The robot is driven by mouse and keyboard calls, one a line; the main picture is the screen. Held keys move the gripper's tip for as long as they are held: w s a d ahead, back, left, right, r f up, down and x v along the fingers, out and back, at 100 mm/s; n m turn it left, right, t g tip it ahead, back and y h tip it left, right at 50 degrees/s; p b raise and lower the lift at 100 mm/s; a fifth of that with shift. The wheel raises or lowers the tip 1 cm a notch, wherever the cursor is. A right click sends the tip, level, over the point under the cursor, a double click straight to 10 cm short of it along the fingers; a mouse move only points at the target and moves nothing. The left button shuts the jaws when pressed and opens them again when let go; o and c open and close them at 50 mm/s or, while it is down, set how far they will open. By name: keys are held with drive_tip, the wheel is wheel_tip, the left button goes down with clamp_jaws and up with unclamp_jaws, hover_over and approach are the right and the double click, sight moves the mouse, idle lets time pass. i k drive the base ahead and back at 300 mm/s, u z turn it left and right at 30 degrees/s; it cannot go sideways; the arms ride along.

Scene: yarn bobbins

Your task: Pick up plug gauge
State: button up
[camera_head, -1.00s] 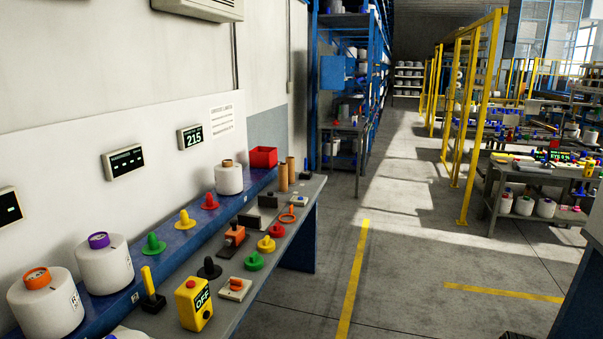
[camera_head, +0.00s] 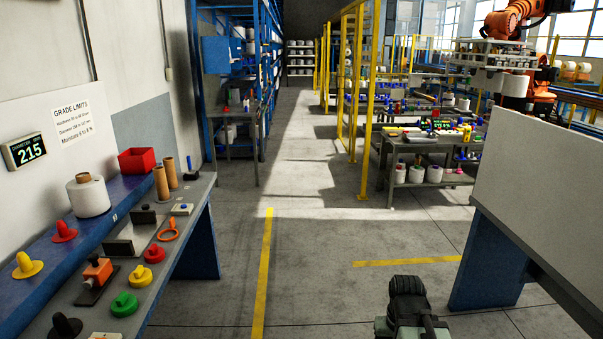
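I cannot tell for sure which thing is the plug gauge. Small tools and coloured knobs stand on the grey bench at the left. A dark part of my arm (camera_head: 408,302) shows at the bottom, far from the bench. No gripper fingers can be made out.
A white bobbin (camera_head: 88,196), a red bin (camera_head: 137,161) and brown tubes (camera_head: 161,182) stand at the bench's far end. Open floor (camera_head: 315,245) with yellow lines lies ahead. A bench with a white panel (camera_head: 545,190) blocks the right.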

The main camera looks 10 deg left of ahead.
sight(190, 171)
drive_tip(key=i, duration=5.5)
drive_tip(key=u, duration=3.95)
drive_tip(key=i, duration=1)
